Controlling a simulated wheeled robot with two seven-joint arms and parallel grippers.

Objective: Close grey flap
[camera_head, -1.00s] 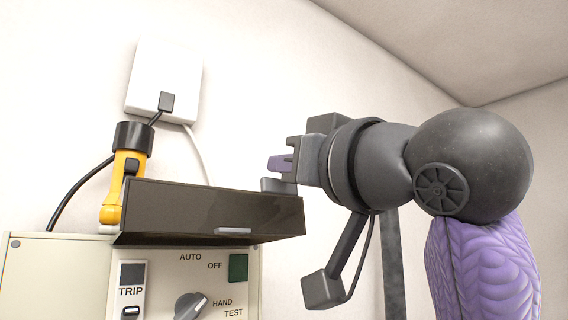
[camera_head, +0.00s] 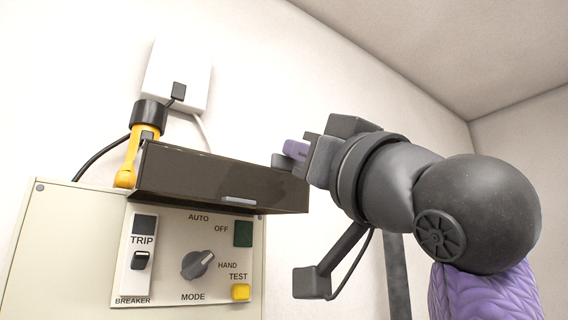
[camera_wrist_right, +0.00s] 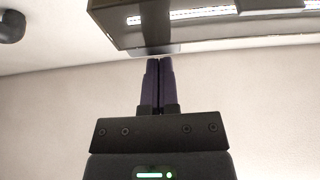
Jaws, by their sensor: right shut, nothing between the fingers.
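The grey flap (camera_head: 215,178) is a dark, see-through cover with a small pale handle strip (camera_head: 238,201) on its lower edge. It is raised and sticks out above the control panel (camera_head: 185,262), leaving the switches uncovered. My right gripper (camera_head: 288,152) is at the flap's right end, near its top edge. In the right wrist view the flap (camera_wrist_right: 215,25) is above the gripper's purple fingers (camera_wrist_right: 158,62), which are shut together with nothing between them. Their tips are close to the flap's edge; I cannot tell if they touch. My left gripper is not in view.
The panel has a breaker switch (camera_head: 140,260), a mode knob (camera_head: 197,264), a green button (camera_head: 243,234) and a yellow button (camera_head: 240,292). A yellow-black flashlight (camera_head: 138,150) stands behind the flap's left end. A white wall box (camera_head: 178,72) with cables is behind.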

